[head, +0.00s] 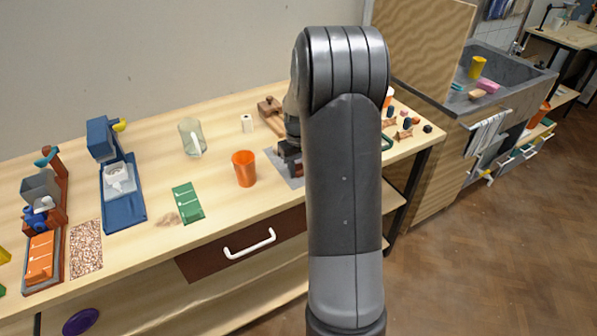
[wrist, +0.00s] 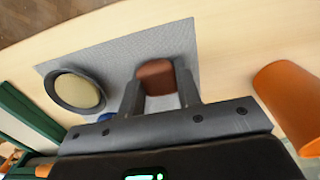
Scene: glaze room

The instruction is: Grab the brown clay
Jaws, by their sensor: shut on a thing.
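The brown clay (wrist: 155,77) is a reddish-brown rounded block in the wrist view, over a grey mat (wrist: 110,50). My gripper (wrist: 158,92) has one finger on each side of the clay and is shut on it. I cannot tell whether the clay still touches the mat. In the head view my gripper (head: 290,160) is low over the bench beside the orange cup, partly hidden by my arm, and the clay is hard to make out there.
An orange cup (head: 244,168) stands close to my gripper; it also shows in the wrist view (wrist: 290,100). A dark round dish with pale contents (wrist: 78,92) sits on the mat's other side. A glass jug (head: 191,137) and a wooden mallet (head: 270,110) stand behind.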

